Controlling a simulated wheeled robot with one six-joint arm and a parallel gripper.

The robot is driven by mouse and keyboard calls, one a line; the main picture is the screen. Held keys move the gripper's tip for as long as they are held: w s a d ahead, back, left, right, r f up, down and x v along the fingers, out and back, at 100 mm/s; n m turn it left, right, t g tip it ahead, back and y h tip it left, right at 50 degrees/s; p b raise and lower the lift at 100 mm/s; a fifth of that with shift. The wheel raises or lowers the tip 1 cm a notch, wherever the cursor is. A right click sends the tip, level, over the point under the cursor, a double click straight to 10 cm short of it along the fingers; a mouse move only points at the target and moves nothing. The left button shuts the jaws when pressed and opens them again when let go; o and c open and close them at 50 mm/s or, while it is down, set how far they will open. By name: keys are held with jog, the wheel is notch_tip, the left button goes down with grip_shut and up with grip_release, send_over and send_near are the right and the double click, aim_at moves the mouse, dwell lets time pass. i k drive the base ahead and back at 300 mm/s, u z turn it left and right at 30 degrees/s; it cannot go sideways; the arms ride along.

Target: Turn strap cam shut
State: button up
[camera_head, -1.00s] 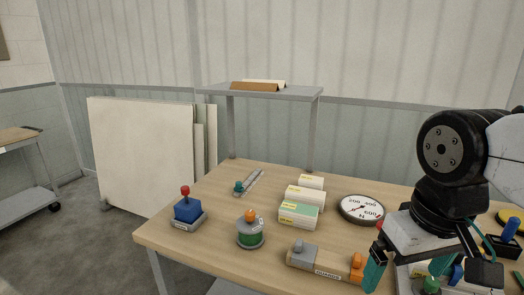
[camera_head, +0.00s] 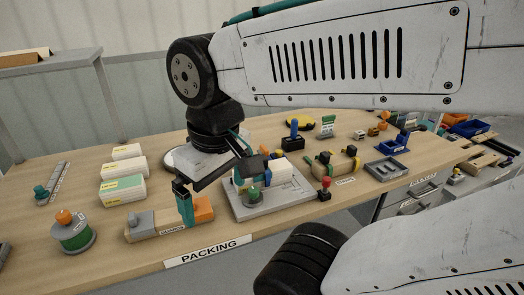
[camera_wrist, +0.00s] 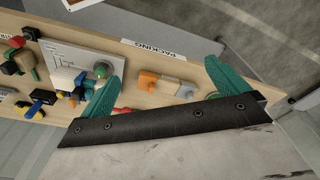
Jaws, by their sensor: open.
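A grey board (camera_head: 290,207) on the table carries a white block, blue parts and a green round knob (camera_head: 253,195); the knob also shows in the wrist view (camera_wrist: 100,69). I cannot tell which part is the strap cam. My gripper (camera_head: 217,194) is open and empty, above the table between the board and a wooden block with grey and orange ends (camera_head: 146,228). One teal finger hides part of that block. In the wrist view the block (camera_wrist: 165,83) lies between the spread fingers of my gripper (camera_wrist: 164,70), with the knob beside the left finger.
Three white cartons (camera_head: 122,190) and a green spool with an orange knob (camera_head: 72,232) stand left. A round dial (camera_head: 176,160) is mostly hidden. A "PACKING" label (camera_head: 208,252) marks the front edge.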

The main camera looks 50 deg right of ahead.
aim_at(263, 150)
jog(key=k, duration=0.5)
jog(key=z, duration=0.8)
jog(key=i, duration=0.7)
jog(key=u, duration=0.15)
